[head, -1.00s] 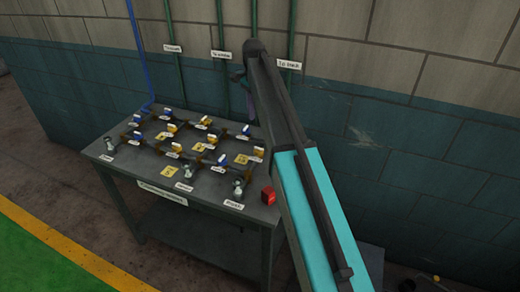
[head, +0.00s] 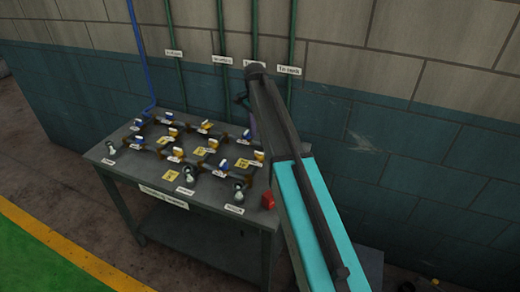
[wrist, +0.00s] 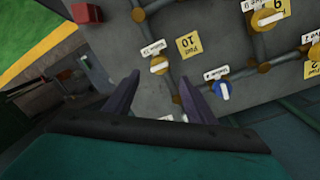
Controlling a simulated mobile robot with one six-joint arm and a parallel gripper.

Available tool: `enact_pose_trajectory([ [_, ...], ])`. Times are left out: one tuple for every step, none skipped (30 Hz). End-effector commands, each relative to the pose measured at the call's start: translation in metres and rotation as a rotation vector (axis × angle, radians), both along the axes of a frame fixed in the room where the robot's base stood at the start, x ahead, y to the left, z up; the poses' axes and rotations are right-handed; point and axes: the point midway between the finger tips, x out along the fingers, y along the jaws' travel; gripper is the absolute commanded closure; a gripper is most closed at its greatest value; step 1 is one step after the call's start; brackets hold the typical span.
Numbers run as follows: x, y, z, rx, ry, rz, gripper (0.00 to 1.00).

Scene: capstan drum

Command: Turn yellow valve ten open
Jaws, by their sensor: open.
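In the wrist view a yellow valve (wrist: 158,66) with a pale bar handle lies between and just beyond my fingertips. A small tag sits above it, and a yellow card (wrist: 189,46) reading 10 is beside it. The handle bar lies nearly level in the picture. My gripper (wrist: 158,79) is open and empty, its two dark purple fingers apart and pointing at the panel. I cannot tell the gap to the valve. In the head view the likely same valve (head: 259,155) is at the table's right end, beside my arm; my gripper is mostly hidden there.
A blue valve (wrist: 221,90) is right of my right finger, and another yellow valve (wrist: 267,18) is farther up. A red box (head: 267,200) stands at the table's (head: 150,179) front right corner. Green pipes (head: 222,90) run up the wall behind.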

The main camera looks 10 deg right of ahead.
Motion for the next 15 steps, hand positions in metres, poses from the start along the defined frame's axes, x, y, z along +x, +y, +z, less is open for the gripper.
enact_pose_trajectory([
  [-0.001,0.000,-0.006,0.001,0.001,0.000,0.50],
  [-0.001,-0.001,-0.009,0.001,0.001,0.000,0.50],
  [-0.002,-0.001,-0.013,0.000,0.002,0.000,0.50],
  [-0.002,-0.001,-0.017,0.000,0.002,-0.001,0.50],
  [-0.003,-0.001,-0.020,0.000,0.002,-0.001,0.50],
  [-0.003,-0.001,-0.025,0.000,0.001,-0.001,0.50],
  [-0.003,-0.001,-0.028,0.000,0.001,-0.001,0.50],
  [-0.003,-0.002,-0.031,0.000,0.001,-0.001,0.50],
  [-0.003,-0.002,-0.036,0.000,0.002,-0.001,0.50],
  [-0.004,-0.002,-0.040,0.000,0.002,-0.001,0.50],
  [-0.004,-0.002,-0.043,0.000,0.001,-0.001,0.50],
  [-0.004,-0.002,-0.047,0.000,0.001,-0.001,0.50],
  [-0.005,-0.002,-0.050,0.000,0.001,-0.001,0.50],
  [-0.005,-0.003,-0.054,0.000,0.002,-0.001,0.50],
  [-0.005,-0.003,-0.058,0.000,0.002,-0.001,0.50],
])
